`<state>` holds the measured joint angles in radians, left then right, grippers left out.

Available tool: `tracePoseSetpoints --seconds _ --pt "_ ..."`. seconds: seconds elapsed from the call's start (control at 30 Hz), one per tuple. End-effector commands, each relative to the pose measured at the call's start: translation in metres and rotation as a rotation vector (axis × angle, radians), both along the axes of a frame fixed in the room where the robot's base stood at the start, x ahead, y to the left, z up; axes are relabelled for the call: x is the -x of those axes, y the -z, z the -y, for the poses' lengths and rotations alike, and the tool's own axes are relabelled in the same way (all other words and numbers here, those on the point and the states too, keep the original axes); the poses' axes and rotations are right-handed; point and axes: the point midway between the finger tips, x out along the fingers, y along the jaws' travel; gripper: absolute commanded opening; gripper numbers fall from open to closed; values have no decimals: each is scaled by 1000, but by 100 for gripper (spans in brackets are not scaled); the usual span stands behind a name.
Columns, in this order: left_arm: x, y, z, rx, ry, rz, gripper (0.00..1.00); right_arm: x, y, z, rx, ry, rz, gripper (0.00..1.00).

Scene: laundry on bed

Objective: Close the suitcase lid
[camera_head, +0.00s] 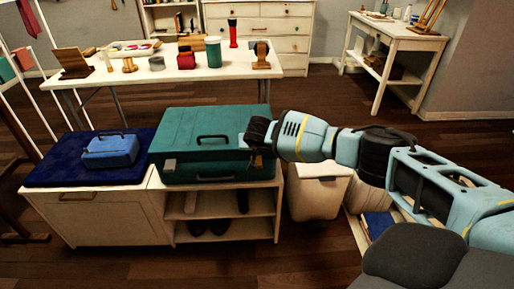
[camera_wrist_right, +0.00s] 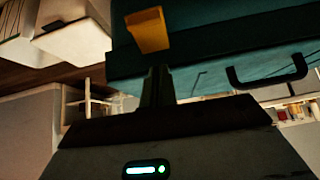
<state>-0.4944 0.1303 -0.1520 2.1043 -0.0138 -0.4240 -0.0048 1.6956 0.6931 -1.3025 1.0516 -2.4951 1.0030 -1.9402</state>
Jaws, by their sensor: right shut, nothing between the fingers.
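The green suitcase (camera_head: 205,128) lies flat on a low white bench, its lid down over the base with no clear gap visible. My right gripper (camera_head: 255,150) is at the suitcase's front right corner, shut and empty. In the right wrist view, the shut fingers (camera_wrist_right: 157,88) are close to a yellow-orange latch (camera_wrist_right: 148,30) and the suitcase handle (camera_wrist_right: 268,72). I cannot tell whether the fingers touch the suitcase. My left gripper is not in view.
A small blue case (camera_head: 110,150) lies on a dark blue cushion (camera_head: 50,170) left of the suitcase. The bench (camera_head: 225,232) has open shelves holding shoes. A white bin (camera_head: 318,192) stands to its right. A cluttered white table (camera_head: 130,73) is behind.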

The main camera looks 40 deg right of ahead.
Motion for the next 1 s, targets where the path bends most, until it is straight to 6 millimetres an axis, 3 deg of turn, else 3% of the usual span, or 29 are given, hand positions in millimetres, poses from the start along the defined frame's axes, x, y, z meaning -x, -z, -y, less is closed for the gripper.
tracePoseSetpoints --seconds 0.03,0.17,0.6,1.0 --pt "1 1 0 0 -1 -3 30 9 22 -7 -8 -9 -35 0" --pt "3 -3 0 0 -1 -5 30 10 15 -6 -7 -9 -31 0" --pt "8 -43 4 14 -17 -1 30 14 -52 4 2 7 8 0" --pt "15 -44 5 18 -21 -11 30 67 -23 -32 3 6 6 0"
